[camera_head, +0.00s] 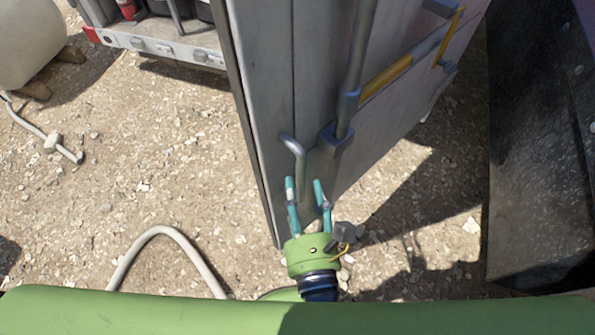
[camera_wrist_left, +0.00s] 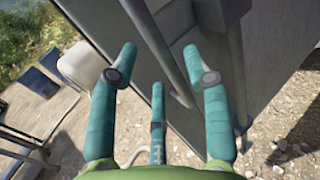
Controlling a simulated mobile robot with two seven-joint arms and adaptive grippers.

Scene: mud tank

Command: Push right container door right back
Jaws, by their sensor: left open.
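The grey container door (camera_head: 270,100) stands swung out over the gravel in the head view, with its edge toward the left. A bent metal handle (camera_head: 296,155) and a vertical locking rod (camera_head: 357,70) are on its face. My left gripper (camera_head: 304,183) is open at the lower part of the door, with its teal fingertips just below the handle. In the left wrist view the open fingers (camera_wrist_left: 168,65) point at the door (camera_wrist_left: 150,85), with the handle bar (camera_wrist_left: 172,60) between them. I cannot tell whether they touch it. My right gripper is in neither view.
A metal container floor edge (camera_head: 170,48) with a red object on it lies behind the door at upper left. A pale tank (camera_head: 28,40) stands at far left. A hose (camera_head: 165,235) lies on the gravel. A dark panel (camera_head: 540,150) stands at right.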

